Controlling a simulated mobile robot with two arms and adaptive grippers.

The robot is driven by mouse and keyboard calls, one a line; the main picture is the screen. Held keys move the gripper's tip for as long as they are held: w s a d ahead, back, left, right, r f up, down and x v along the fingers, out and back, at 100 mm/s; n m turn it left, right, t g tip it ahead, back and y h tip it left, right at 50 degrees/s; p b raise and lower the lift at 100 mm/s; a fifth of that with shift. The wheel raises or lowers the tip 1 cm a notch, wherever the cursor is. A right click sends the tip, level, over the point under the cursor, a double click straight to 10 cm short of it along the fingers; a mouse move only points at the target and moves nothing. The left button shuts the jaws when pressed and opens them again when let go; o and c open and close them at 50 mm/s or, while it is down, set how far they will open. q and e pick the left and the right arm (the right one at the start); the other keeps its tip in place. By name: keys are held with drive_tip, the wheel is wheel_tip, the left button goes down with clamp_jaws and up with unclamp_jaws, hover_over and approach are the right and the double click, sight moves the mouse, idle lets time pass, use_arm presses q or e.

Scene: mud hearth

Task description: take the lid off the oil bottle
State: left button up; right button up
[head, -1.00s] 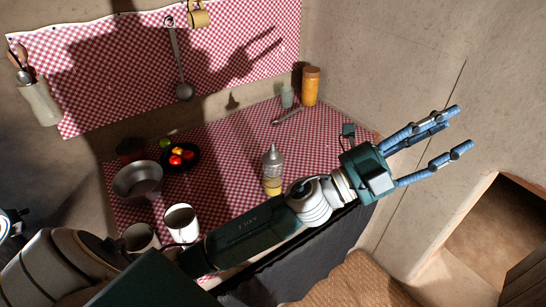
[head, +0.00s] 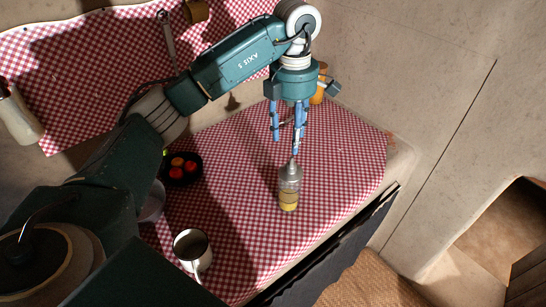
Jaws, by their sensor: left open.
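The oil bottle (head: 288,200) stands upright on the red-and-white checked counter cloth (head: 330,180). Its lower part is clear with yellow oil inside. A grey cone-shaped lid (head: 290,173) with a thin spout sits on top. My left gripper (head: 287,143) points down right above the lid, its blue fingers apart. One fingertip overlaps the spout tip in the head view; I cannot tell whether they touch. The fingers hold nothing. My right gripper is not in view.
A white mug (head: 191,246) stands at the counter's front left. A dark plate of red and orange produce (head: 182,169) lies behind it. A metal pan (head: 152,203) is partly hidden by my arm. An orange jar (head: 320,84) stands behind the gripper. Cloth right of the bottle is clear.

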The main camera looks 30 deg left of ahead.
sight(292, 157)
use_arm(q)
drive_tip(key=shift+a+f, duration=0.25)
drive_tip(key=shift+f, duration=0.4)
drive_tip(key=f, duration=0.1)
drive_tip(key=d+f+p, duration=0.1)
drive_tip(key=f, duration=0.1)
drive_tip(key=shift+s+d+f, duration=0.15)
drive_tip(key=shift+d+f, duration=0.05)
drive_tip(key=shift+d, duration=0.1)
drive_tip(key=f+p, duration=0.2)
drive_tip(key=f, duration=0.1)
drive_tip(key=f+p, duration=0.1)
drive_tip(key=shift+w+a+f, duration=0.15)
drive_tip(key=shift+w+a, duration=0.15)
drive_tip(key=shift+w, duration=0.05)
drive_tip(key=shift+f, duration=0.5)
drive_tip(key=shift+w, duration=0.1)
drive_tip(key=c, duration=1)
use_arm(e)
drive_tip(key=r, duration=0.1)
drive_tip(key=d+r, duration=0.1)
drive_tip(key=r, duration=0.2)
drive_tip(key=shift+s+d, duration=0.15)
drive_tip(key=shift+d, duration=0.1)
